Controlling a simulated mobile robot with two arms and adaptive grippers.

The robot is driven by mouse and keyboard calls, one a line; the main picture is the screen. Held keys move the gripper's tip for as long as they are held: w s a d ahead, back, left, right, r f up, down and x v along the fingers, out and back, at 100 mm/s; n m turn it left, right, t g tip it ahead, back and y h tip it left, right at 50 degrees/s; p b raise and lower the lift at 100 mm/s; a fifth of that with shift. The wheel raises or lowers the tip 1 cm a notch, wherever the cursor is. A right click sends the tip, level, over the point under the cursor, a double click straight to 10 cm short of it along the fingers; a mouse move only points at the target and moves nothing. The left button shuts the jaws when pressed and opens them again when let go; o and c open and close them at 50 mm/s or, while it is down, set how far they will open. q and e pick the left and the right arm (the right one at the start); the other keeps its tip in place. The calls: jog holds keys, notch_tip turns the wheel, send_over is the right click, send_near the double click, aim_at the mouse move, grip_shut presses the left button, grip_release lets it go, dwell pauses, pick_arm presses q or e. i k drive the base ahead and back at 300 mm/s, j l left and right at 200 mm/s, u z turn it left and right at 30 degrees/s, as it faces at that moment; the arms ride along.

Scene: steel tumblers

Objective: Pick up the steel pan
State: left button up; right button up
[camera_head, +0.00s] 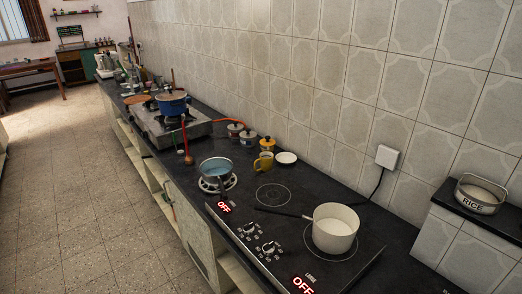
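A small grey-blue metal pan (215,167) sits on a round pale ring on the dark counter, left of the cooktop. It looks like the steel pan, though its material is hard to tell at this size. A cream-white saucepan (335,230) stands upright on the right side of the black cooktop, its dark handle pointing left. Neither of my grippers is in view, and nothing is seen touching either pan.
A black cooktop (268,222) has red OFF displays. A yellow mug (263,163), a small white dish (286,158) and lidded jars stand near the wall. A blue pot (172,104) is on the farther stove. A RICE container (479,197) is at right. The left floor is clear.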

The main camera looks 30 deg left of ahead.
aim_at(217, 172)
jog(key=u, duration=1.15)
jog(key=i+j+z, duration=0.1)
jog(key=z, duration=0.35)
jog(key=i+j+z, duration=0.2)
jog(key=z, duration=0.25)
